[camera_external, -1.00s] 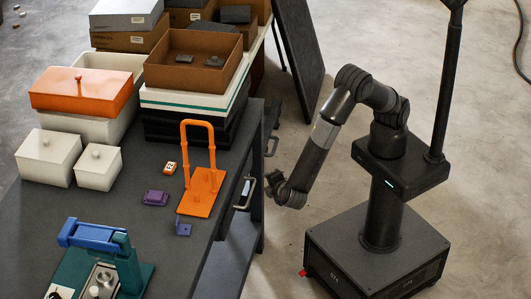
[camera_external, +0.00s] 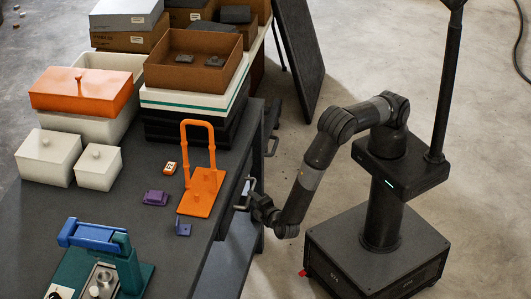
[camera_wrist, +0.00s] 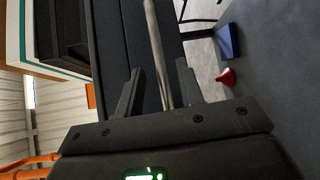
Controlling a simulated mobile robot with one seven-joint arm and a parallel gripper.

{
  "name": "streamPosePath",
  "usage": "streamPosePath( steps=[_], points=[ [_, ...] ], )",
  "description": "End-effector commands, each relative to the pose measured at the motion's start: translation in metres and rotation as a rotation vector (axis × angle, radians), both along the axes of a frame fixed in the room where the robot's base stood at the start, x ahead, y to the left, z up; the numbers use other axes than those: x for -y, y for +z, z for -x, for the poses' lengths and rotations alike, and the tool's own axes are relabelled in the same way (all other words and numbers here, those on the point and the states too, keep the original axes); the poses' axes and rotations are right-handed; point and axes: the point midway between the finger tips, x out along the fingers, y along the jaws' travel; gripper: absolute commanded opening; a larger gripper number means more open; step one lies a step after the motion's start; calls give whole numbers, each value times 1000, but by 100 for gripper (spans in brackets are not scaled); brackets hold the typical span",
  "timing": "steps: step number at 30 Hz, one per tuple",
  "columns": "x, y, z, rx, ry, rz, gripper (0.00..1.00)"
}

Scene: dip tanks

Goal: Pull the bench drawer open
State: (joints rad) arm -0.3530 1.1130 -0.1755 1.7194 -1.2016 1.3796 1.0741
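The bench drawer's pale metal handle (camera_external: 246,190) sticks out from the right side of the dark bench (camera_external: 200,250). In the wrist view the handle bar (camera_wrist: 157,50) runs between my two fingers, in front of the dark drawer front (camera_wrist: 113,40). My gripper (camera_external: 254,201) is at the handle in the external view. In the wrist view my gripper (camera_wrist: 158,88) is open, with a finger on each side of the bar and visible gaps. The drawer front looks flush with the bench, though my gripper partly hides it in the external view.
An orange stand (camera_external: 201,190) and a purple block (camera_external: 155,198) are on the bench top near that edge. Stacked boxes (camera_external: 190,100) stand farther back. A dark panel (camera_external: 299,50) leans beyond the bench. Floor is free between bench and base.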

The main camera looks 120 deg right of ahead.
Motion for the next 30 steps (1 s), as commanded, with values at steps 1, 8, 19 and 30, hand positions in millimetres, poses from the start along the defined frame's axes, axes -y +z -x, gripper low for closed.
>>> streamPosePath(
  steps=[1, 8, 19, 30],
  points=[
    [10, -2, 1, -2, -4, 0, 34],
    [35, -5, 0, -1, 0, -1, 34],
    [40, -6, 1, -1, 0, -1, 34],
    [39, -6, 1, -1, 0, -1, 3]
  ],
)
